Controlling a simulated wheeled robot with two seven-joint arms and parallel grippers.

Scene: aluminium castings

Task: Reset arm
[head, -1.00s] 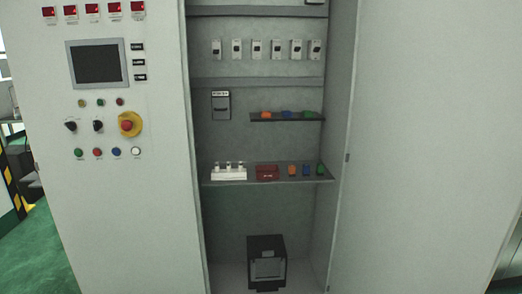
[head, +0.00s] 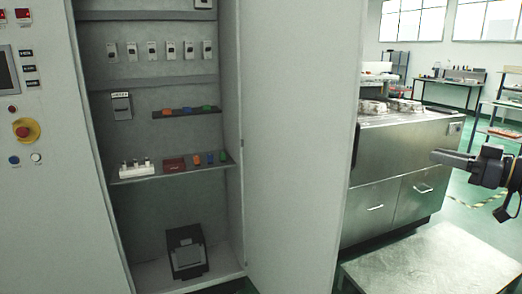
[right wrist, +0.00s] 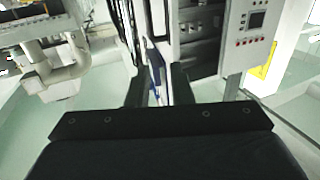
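My right gripper (head: 436,156) is at the right edge of the head view, held out in free air in front of the metal counter and pointing left. In the right wrist view its two dark fingers (right wrist: 159,88) stand apart with a gap between them, and nothing is held. My left gripper is not in view.
A tall grey cabinet (head: 150,215) stands open on the left, with its door (head: 290,150) swung out to the right. Its shelves hold small coloured parts. A steel counter (head: 395,150) with castings (head: 405,105) stands behind. A low metal table top (head: 430,268) is at lower right.

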